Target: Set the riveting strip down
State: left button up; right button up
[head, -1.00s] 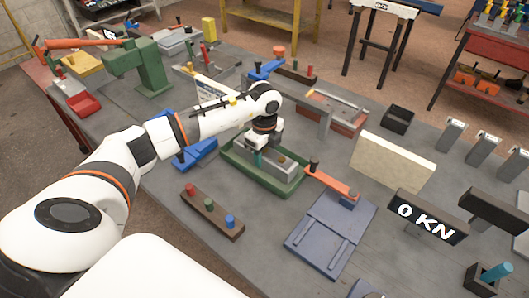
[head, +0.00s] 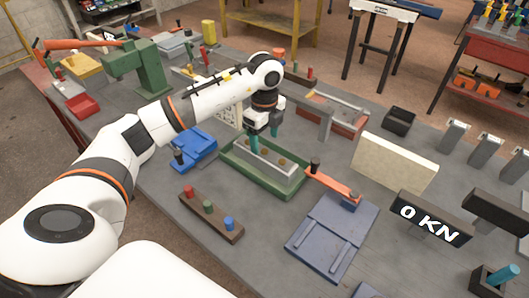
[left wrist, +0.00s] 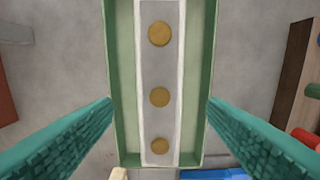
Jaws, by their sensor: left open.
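The riveting strip, a pale grey bar with round brass rivets (head: 265,161), lies in a long green tray (head: 284,192) on the bench. It also shows in the left wrist view (left wrist: 160,68), lying lengthwise between the walls of the green tray (left wrist: 204,70). My left gripper (head: 263,138) is above the far end of the strip, its teal fingers apart. My right gripper does not show.
A brown block with coloured pegs (head: 210,213) lies in front of the tray. A blue fixture (head: 194,148) is left of it. An orange-handled lever (head: 332,184) and blue plate (head: 333,232) sit close on the right. A cream panel (head: 394,163) stands beyond.

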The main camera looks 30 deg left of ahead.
aim_at(265, 152)
pick_arm(q)
notch_tip(265, 152, up, 4)
jog(key=shift+r+b, duration=0.1)
jog(key=shift+b, duration=0.2)
jog(key=shift+r, duration=0.45)
